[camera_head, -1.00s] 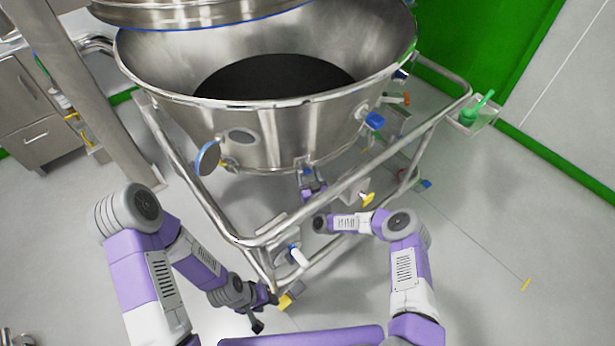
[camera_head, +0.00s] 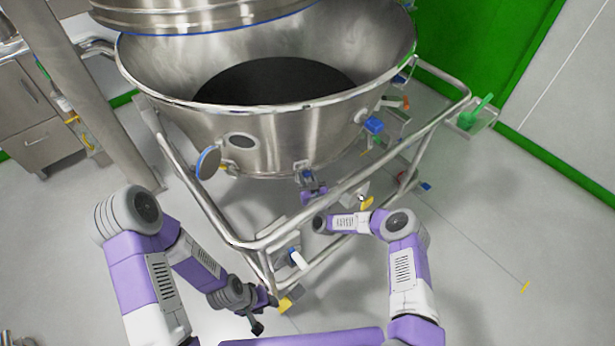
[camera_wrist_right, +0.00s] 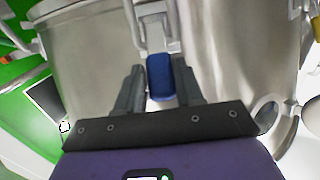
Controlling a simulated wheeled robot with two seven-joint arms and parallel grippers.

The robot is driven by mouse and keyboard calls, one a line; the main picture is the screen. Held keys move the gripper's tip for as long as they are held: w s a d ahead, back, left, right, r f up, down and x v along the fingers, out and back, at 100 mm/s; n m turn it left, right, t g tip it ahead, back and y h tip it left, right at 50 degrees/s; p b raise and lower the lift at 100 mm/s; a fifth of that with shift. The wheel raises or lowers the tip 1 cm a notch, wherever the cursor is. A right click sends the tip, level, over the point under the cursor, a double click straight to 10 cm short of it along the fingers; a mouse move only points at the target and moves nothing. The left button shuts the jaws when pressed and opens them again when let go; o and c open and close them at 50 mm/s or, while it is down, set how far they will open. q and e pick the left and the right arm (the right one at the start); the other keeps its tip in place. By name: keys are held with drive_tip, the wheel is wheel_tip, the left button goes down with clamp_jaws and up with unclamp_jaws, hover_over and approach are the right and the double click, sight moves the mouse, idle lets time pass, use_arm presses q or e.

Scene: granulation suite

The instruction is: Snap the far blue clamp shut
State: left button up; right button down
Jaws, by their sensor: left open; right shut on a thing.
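A blue clamp handle (camera_wrist_right: 160,82) with a metal bail above it sits against the steel bowl in the right wrist view. My right gripper (camera_wrist_right: 160,95) is shut on this handle, a finger on either side. In the head view my right gripper (camera_head: 308,182) is at the lower front wall of the bowl (camera_head: 270,137), and its fingertips are small and partly hidden. Another blue clamp (camera_head: 374,125) shows on the bowl's right side. My left gripper (camera_head: 265,314) is open and empty, low beside the frame's front corner, away from the bowl.
The tubular steel frame (camera_head: 217,216) surrounds the bowl, and its front rail passes close to my right arm. A round blue-rimmed disc (camera_head: 208,162) sticks out at left.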

drive_tip(key=shift+w+r+g+p, duration=0.15)
drive_tip(key=shift+r+g+p, duration=0.25)
drive_tip(key=shift+p, duration=0.1)
drive_tip(key=shift+f, duration=0.1)
drive_tip(key=c, duration=0.8)
unclamp_jaws()
drive_tip(key=f+p+v, duration=0.1)
drive_tip(key=p+v, duration=0.2)
drive_tip(key=v, duration=0.4)
drive_tip(key=shift+s+r, duration=0.3)
drive_tip(key=shift+r, duration=0.2)
